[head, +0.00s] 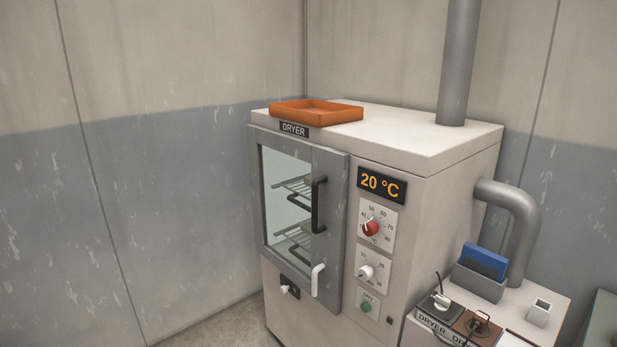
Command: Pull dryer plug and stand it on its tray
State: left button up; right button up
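A white plug-like piece (440,299) with a dark cord is on a dark grey square plate (427,307) at the lower right. A brown square plate (463,326) beside it carries a brown piece with a loop (480,319). The front label below reads DRYER; a second label is partly cut off. I cannot tell whether these plates are sockets or trays. The dryer (400,147) stands in the middle, its display (382,185) reading 20 °C. An orange tray (316,112) lies on its top and looks empty. Neither gripper is in view.
The dryer's glass door (333,187) is shut, with racks behind it and a white handle (317,280) low down. A grey holder (480,281) with blue contents and a small white cup (539,312) stand on the right-hand bench. A bent grey pipe (520,215) rises behind them.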

aim_at(481, 319)
jog(key=z, duration=1.35)
